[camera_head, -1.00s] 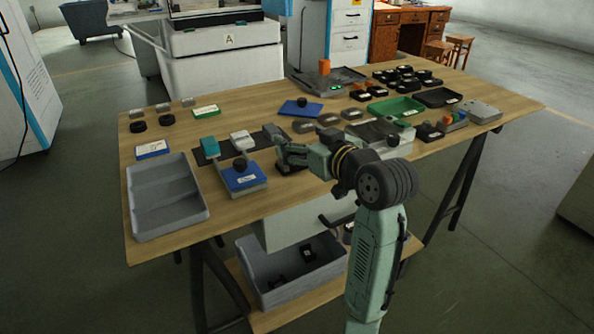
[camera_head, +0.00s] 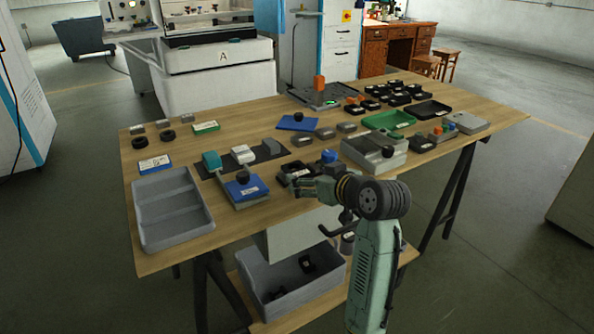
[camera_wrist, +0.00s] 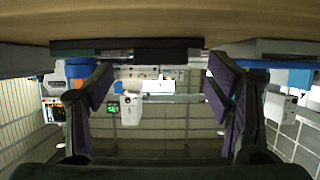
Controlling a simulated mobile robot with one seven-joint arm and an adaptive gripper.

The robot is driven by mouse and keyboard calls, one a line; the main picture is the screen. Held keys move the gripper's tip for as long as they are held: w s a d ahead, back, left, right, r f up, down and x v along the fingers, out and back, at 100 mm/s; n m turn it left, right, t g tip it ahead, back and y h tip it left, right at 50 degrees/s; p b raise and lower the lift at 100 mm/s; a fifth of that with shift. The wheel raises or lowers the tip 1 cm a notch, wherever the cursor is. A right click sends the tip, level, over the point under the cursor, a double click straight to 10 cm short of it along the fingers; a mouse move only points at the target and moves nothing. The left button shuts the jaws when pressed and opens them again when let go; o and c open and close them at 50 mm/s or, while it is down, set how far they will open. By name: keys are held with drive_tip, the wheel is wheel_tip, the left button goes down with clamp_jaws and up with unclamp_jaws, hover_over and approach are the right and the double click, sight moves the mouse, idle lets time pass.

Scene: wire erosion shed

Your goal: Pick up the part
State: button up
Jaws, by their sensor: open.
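Which item is the part is not clear from the views. Several small workpieces lie on the wooden table (camera_head: 235,229). My gripper (camera_head: 297,186) is open and empty near the front edge of the table, beside a small black tray (camera_head: 287,176). In the wrist view the open fingers (camera_wrist: 160,92) have nothing between them; the table top is at the upper edge, so the view looks upside down. A black block (camera_wrist: 166,48) shows at the table surface beyond the fingers. A blue knob (camera_head: 329,156) stands just behind my wrist.
A grey divided tray (camera_head: 172,212) is at the left. A blue-topped block with a black knob (camera_head: 245,188) is left of my gripper. A grey fixture (camera_head: 372,153) stands behind my arm. A grey bin (camera_head: 290,289) is on the lower shelf.

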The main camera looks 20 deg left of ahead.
sight(297, 172)
drive_tip(key=shift+x, duration=1.35)
drive_tip(key=shift+c, duration=0.5)
drive_tip(key=shift+r, duration=0.1)
drive_tip(key=c, duration=1.6)
